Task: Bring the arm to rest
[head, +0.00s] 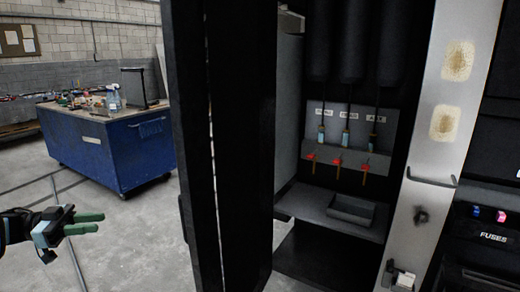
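My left gripper (98,222) comes in at the lower left, above the concrete floor. Its two green fingers point right with a small gap between them, and nothing is between them. It is apart from the cabinet and the bench. My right gripper is not in this view.
A dark open cabinet door (235,150) stands upright right of my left gripper. Behind it are a panel with red-handled valves (338,161) and a shelf tray (352,210). A blue workbench (110,150) stands at the back left. Floor between is mostly clear.

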